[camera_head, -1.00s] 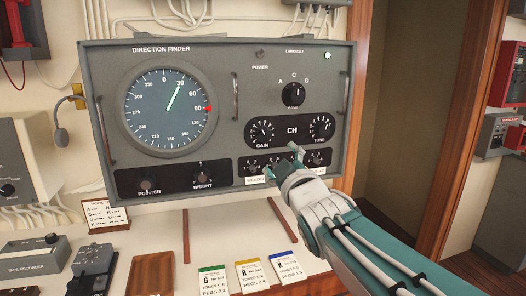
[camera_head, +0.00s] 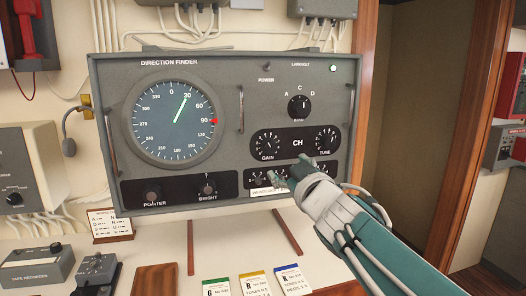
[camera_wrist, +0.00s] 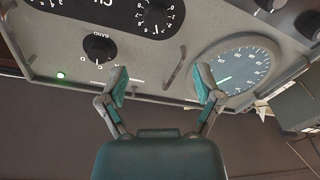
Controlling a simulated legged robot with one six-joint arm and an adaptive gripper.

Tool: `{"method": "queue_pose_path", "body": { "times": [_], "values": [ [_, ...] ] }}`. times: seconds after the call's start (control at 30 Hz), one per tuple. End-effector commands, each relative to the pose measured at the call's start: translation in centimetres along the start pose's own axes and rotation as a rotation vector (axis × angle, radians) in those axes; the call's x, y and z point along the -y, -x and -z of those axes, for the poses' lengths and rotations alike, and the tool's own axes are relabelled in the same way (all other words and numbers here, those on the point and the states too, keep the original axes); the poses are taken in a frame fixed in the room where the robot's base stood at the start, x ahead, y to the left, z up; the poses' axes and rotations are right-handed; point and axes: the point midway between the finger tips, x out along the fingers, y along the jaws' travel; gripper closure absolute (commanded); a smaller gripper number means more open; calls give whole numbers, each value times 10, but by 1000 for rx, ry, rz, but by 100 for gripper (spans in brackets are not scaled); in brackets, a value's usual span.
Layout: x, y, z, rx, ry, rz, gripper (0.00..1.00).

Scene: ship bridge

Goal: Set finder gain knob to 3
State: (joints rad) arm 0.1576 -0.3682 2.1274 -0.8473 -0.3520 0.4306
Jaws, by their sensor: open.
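The direction finder (camera_head: 225,65) is a grey panel on the wall. Its GAIN knob (camera_head: 267,145) is a black round knob with white marks around it, left of the CH label. It also shows upside down at the top of the wrist view (camera_wrist: 157,15). Its pointer setting is too small to read surely. My gripper (camera_head: 291,171) is in front of the panel, below and right of the GAIN knob and apart from it. In the wrist view its two teal-padded fingers (camera_wrist: 162,88) are spread with nothing between them. My gripper hides part of the lower right knob row.
The TUNE knob (camera_head: 326,139) and BAND knob (camera_head: 299,106) are close by. Handles (camera_head: 240,108) stick out from the panel face. The round dial (camera_head: 176,121) is at left. Cards (camera_head: 253,283) and a tape recorder (camera_head: 37,263) lie on the desk below.

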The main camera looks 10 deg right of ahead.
Motion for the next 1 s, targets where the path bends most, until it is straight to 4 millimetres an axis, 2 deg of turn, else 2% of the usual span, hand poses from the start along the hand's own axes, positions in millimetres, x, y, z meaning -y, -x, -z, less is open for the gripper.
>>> {"method": "queue_pose_path", "body": {
  "times": [0.2, 0.47, 1.0],
  "values": [
    [-7, -2, 1, 33, -171, 17, 17],
    [-9, -8, 0, 46, -231, 21, 17],
    [-6, -90, -3, 46, -229, 23, 17]
  ]
}}
